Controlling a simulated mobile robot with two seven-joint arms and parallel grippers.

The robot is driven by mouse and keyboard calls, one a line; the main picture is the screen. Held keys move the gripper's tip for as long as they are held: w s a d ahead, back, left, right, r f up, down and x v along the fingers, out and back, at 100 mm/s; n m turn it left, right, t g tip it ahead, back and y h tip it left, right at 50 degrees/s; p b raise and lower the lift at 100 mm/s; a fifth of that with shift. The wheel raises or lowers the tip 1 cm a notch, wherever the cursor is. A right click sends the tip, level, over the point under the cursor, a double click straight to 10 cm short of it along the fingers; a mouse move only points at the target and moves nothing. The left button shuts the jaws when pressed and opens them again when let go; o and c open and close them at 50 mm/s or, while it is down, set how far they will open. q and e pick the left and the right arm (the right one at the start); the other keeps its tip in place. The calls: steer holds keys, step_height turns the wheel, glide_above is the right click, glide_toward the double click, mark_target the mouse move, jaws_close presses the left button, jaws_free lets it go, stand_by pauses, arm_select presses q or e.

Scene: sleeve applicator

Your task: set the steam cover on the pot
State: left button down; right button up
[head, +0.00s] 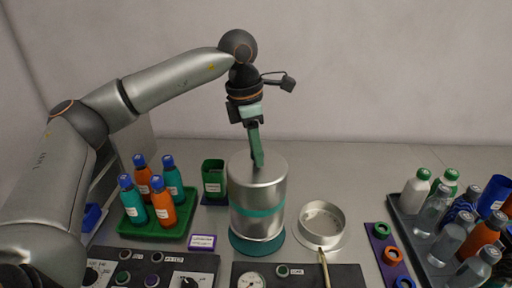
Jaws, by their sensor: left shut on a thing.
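The steam cover (257,190) appears to be the tall metal cylinder with a teal band, upright in the middle of the table. A green upright handle (256,146) rises from its top. My left gripper (252,124) is above the cover, shut on this handle. The cover is over a round teal base (257,245); I cannot tell whether it touches it. The pot (322,240) appears to be the shallow, open, round metal vessel just right of the cover, with a thin light stick or handle toward the front. My right gripper is not in view.
A green tray (150,232) of orange and teal bottles and a green box (214,180) stand left. A grey tray (405,228) of bottles stands right, beside a purple strip with coloured rings (381,231). Dark control panels (310,275) line the front. The table behind is clear.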

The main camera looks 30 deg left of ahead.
arm_select(q)
steer(key=shift+f+b, duration=0.35)
steer(key=shift+f, duration=0.25)
steer(key=shift+f+b, duration=0.3)
steer(key=shift+f, duration=0.15)
steer(key=shift+f+b, duration=0.35)
steer(key=shift+f, duration=0.15)
steer(key=shift+f+b, duration=0.45)
steer(key=shift+f, duration=0.3)
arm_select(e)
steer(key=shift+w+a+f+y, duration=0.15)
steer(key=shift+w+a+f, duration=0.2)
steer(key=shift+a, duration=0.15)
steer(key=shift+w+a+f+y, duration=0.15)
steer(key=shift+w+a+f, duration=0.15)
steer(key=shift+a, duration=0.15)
arm_select(q)
steer(key=c, duration=0.9)
jaws_free()
steer(key=o, duration=0.5)
steer(key=shift+c, duration=0.2)
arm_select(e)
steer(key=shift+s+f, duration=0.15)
